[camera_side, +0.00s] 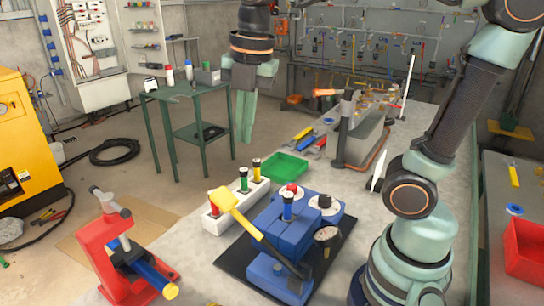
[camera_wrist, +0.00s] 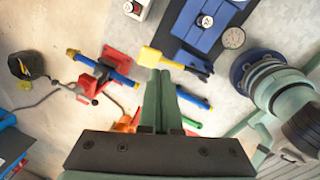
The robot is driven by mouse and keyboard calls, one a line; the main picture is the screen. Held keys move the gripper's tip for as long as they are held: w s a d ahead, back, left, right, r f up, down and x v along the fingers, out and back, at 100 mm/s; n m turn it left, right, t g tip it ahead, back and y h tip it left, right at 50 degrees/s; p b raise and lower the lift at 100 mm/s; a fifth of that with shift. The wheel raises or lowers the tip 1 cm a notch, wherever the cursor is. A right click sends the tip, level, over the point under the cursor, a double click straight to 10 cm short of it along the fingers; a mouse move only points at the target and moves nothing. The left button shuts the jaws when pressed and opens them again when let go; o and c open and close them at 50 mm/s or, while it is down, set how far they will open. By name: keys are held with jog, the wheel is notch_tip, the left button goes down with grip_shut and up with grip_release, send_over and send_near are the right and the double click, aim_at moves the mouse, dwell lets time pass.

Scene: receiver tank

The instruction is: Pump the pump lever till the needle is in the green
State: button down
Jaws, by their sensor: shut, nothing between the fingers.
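The blue pump (camera_side: 285,232) stands on a black mat (camera_side: 338,262) on the bench; its blue body also shows in the wrist view (camera_wrist: 205,30). The pump lever (camera_side: 228,202) has a yellow handle and a dark rod; it slants up to the left from a blue pivot block. The yellow handle is also in the wrist view (camera_wrist: 151,55), just beyond my fingertips. The round gauge (camera_side: 326,236) sits at the pump's right; its needle is too small to read. My gripper (camera_side: 244,138) is shut and empty, pointing down above the handle and apart from it in the side view.
A red vise (camera_side: 98,246) with a blue pipe stands left of the pump. A white block (camera_side: 237,207) with coloured plugs and a green tray (camera_side: 284,166) lie behind it. A grey machine (camera_side: 358,138) stands farther back. A red bin (camera_side: 524,250) is far right.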

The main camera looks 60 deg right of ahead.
jog(key=a+n, duration=0.1)
jog(key=n, duration=0.3)
jog(key=w+a+r+n+g, duration=0.1)
jog(key=n, duration=0.4)
jog(key=a+r+n+g, duration=0.1)
jog(key=n, duration=0.3)
jog(key=shift+w+a+r+n, duration=0.2)
jog(key=shift+n, duration=0.2)
send_over(227, 200)
jog(key=s, duration=0.2)
notch_tip(227, 200, down, 9)
jog(key=shift+f, duration=0.15)
jog(key=f, duration=0.1)
jog(key=w+f, duration=0.1)
jog(key=f, duration=0.1)
jog(key=shift+w+f, duration=0.15)
jog(key=shift+w, duration=0.05)
jog(key=shift+w+f, duration=0.3)
jog(key=shift+f, duration=0.15)
jog(key=shift+w+f+g, duration=0.1)
jog(key=shift+g, duration=0.2)
